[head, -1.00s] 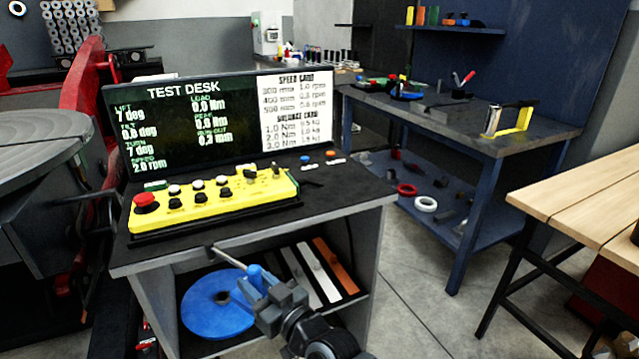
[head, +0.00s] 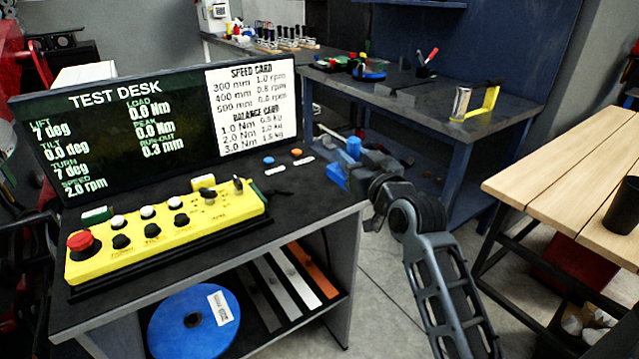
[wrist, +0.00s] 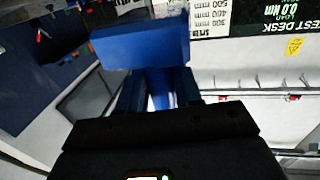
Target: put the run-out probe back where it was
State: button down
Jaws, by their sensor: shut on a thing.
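My gripper (head: 352,168) is at the right end of the test desk in the head view, shut on the run-out probe (head: 353,147). The test desk (head: 318,198) carries a screen reading run-out 0.3 mm. I cannot tell whether the probe touches the desk.
A yellow control panel (head: 165,235) with a red button stands on the desk's front left. Small blue and orange buttons lie near the screen. A blue disc (head: 193,318) and several bars are on the shelf below. A blue workbench (head: 490,110) stands behind; a wooden table (head: 570,160) is right.

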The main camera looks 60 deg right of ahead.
jog(key=shift+w+d+f, duration=1)
jog(key=shift+w+f, duration=0.55)
jog(key=shift+f, duration=0.2)
jog(key=shift+w+d+f, duration=1.05)
jog(key=shift+w+f, duration=0.45)
jog(key=shift+f, duration=0.2)
jog(key=shift+w+d+f, duration=1)
jog(key=shift+w+f, duration=0.55)
jog(key=shift+f, duration=0.2)
jog(key=shift+f+b, duration=0.2)
jog(key=shift+b, duration=0.2)
jog(key=c, duration=0.8)
grip_release()
jog(key=shift+o, duration=0.2)
jog(key=shift+r, duration=0.1)
jog(key=v, duration=1.2)
jog(key=shift+b, duration=0.4)
jog(key=shift+a, duration=0.15)
